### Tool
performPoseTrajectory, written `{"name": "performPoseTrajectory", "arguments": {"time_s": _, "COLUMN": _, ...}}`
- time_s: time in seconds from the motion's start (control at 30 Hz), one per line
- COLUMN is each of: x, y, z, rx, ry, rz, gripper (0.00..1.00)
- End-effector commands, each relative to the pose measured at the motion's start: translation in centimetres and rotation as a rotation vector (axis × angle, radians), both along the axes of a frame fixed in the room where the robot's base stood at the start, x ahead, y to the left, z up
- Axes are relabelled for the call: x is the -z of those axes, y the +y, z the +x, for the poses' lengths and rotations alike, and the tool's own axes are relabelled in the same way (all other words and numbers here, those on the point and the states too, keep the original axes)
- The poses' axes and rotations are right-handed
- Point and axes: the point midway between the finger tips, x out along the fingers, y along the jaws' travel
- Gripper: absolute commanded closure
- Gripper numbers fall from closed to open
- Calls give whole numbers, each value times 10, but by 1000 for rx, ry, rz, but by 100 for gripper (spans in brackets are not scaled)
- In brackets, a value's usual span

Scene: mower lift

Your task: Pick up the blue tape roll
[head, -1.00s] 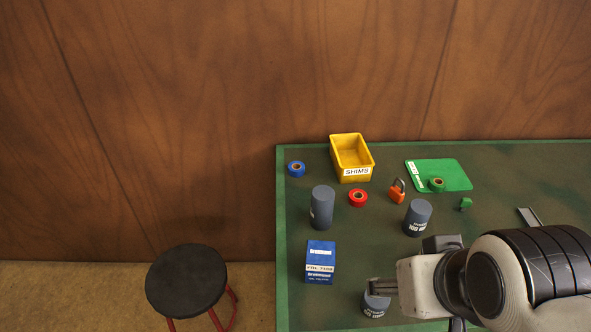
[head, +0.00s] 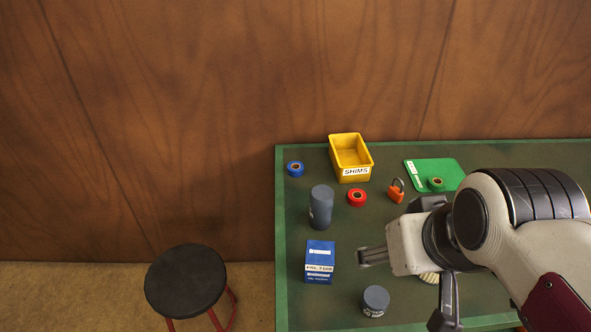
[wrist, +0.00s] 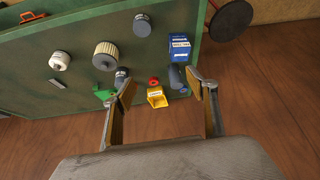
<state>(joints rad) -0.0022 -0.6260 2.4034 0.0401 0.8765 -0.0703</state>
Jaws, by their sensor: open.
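The blue tape roll (head: 295,169) lies flat near the back left corner of the green table, left of the yellow bin, in the head view. In the wrist view a small blue patch beside the grey cylinder may be it, too small to be sure. My gripper (head: 372,257) is well in front of the roll and to its right, above the table between the blue box and the orange padlock. The wrist view shows its two fingers (wrist: 164,86) spread wide with nothing held between them.
A grey cylinder (head: 321,207), a red tape roll (head: 357,197), the yellow bin (head: 355,177) and a blue box (head: 320,262) stand around the left part. An orange padlock (head: 395,194), a green mat (head: 452,169) and another grey cylinder (head: 375,301) are nearby.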

Motion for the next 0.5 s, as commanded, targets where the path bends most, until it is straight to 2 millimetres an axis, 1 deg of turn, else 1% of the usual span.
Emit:
{"name": "performPoseTrajectory", "arguments": {"time_s": 0.03, "x": -3, "y": 2, "z": 10, "rx": -11, "ry": 3, "rz": 2, "gripper": 42}}
{"name": "performPoseTrajectory", "arguments": {"time_s": 0.3, "x": -16, "y": 12, "z": 62, "rx": -77, "ry": 5, "rz": 9, "gripper": 42}}
{"name": "performPoseTrajectory", "arguments": {"time_s": 0.5, "x": -20, "y": 20, "z": 102, "rx": -124, "ry": 5, "rz": 14, "gripper": 42}}
